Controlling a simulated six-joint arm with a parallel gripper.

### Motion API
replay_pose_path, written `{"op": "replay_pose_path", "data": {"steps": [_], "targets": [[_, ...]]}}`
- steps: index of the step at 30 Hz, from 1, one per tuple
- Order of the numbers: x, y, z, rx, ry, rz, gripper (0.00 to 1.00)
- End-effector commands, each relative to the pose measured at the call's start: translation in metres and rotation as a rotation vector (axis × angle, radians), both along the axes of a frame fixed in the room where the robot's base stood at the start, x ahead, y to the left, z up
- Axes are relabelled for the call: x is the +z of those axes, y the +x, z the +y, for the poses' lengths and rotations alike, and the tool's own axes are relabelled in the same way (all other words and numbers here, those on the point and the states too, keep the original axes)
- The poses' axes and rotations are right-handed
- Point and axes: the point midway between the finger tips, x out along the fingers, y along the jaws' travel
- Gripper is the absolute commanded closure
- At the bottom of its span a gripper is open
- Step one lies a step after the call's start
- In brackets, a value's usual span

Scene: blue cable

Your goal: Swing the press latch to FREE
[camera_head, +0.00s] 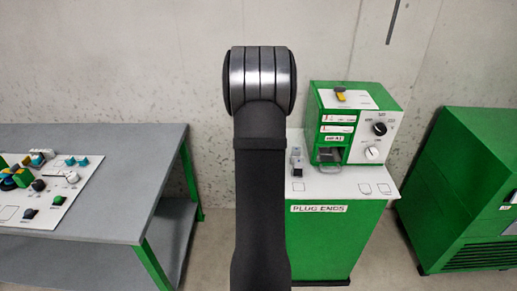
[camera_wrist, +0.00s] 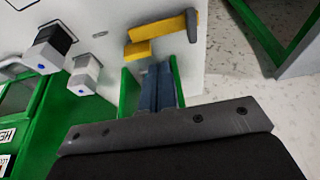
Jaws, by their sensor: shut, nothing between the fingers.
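In the head view the green press (camera_head: 325,105) stands on a white-topped green cabinet. A small yellow and dark lever (camera_head: 340,96) sits on its white top plate. In the wrist view a yellow bent lever (camera_wrist: 165,35) lies over a white surface, just beyond my fingertips. I cannot tell whether both views show the same lever, and no FREE mark is readable. My gripper (camera_wrist: 158,72) is shut and empty, its fingers apart from the yellow lever in the picture, between two green upright edges. My arm hides the gripper in the head view.
Two blocks with blue dots, one black-topped (camera_wrist: 55,38) and one white (camera_wrist: 85,72), stand left of the lever in the wrist view. The head view shows a grey bench (camera_head: 110,210) with a control panel at left and a green machine (camera_head: 465,190) at right.

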Motion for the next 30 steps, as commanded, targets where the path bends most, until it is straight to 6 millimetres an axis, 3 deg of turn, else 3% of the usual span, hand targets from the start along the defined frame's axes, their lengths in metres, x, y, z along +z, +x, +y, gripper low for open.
{"op": "replay_pose_path", "data": {"steps": [6,13,30], "targets": [[-0.038,0.013,0.000,0.000,0.000,0.001,1.00],[-0.066,0.024,0.000,0.000,0.001,-0.001,1.00],[-0.075,0.024,-0.001,0.000,0.000,-0.002,1.00]]}}
